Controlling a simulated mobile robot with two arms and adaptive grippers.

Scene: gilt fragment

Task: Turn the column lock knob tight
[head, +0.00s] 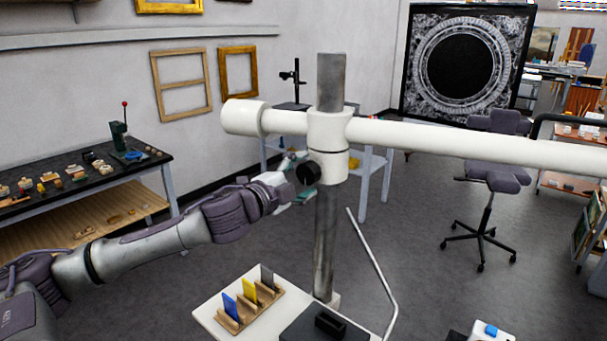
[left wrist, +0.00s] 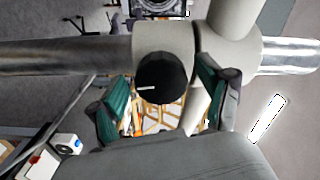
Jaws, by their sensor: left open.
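The black column lock knob (head: 309,172) sticks out from the white collar (head: 328,130) on the upright grey metal column (head: 326,235). In the left wrist view the knob (left wrist: 163,77) is round, with a short white mark on its face, left of its middle. My left gripper (head: 295,176) is at the knob, reaching in from the left. In the left wrist view its green-padded fingers (left wrist: 165,84) are open on either side of the knob, with the right finger closer. I see a gap on the left; contact on the right I cannot tell. My right gripper is out of view.
A long white boom (head: 450,137) runs through the collar's height to both sides. Below, a white base board (head: 212,312) carries a wooden rack with coloured cards and a black block. A bent grey rod (head: 372,262) stands right of the column. A workbench (head: 75,190) is at left.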

